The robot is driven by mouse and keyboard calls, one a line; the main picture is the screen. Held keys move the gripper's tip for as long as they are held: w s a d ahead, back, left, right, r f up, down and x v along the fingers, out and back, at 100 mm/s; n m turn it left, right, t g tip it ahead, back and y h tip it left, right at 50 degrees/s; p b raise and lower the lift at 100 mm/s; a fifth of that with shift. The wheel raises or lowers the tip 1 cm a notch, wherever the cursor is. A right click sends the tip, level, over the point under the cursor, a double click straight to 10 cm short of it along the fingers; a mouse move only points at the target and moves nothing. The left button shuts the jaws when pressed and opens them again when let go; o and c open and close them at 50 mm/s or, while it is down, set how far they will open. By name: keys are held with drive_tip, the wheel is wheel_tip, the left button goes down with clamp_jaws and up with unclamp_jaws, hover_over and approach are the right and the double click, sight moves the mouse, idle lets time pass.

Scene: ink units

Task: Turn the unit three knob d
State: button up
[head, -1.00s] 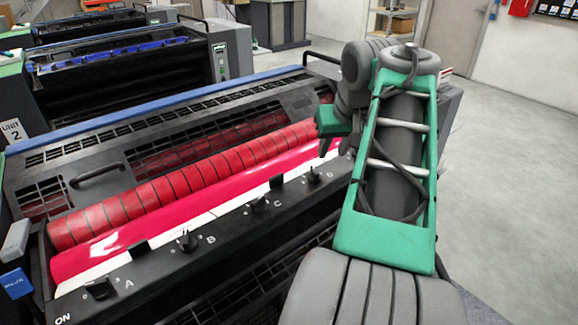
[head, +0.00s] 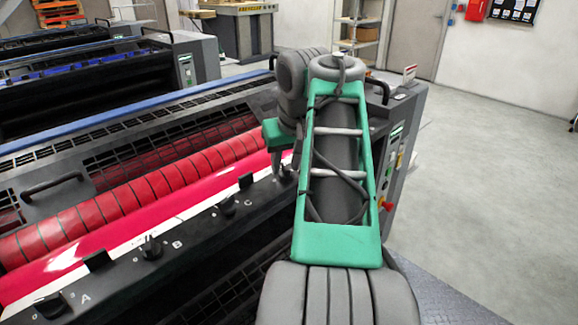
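The near press unit has a black rail (head: 200,235) with a row of knobs. Knob A (head: 50,305) is at the lower left, knob B (head: 151,249) further along, then knob C (head: 227,207). My gripper (head: 284,168) points down at the rail beyond knob C, where the row's fourth knob stood in the earlier frame. That knob, knob d, is now largely hidden behind the fingers and my arm, so its setting does not show. The fingers are small and dark here; I cannot tell whether they are open, or touching the knob. No unit number is visible on this press.
A red roller (head: 120,205) and a glossy magenta roller (head: 130,235) lie behind the rail. A black handle (head: 52,184) sticks up from the cover. A red button (head: 386,206) is on the unit's right end. Open grey floor (head: 480,150) lies to the right.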

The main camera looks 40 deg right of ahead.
drive_tip(key=shift+c, duration=0.3)
clamp_jaws()
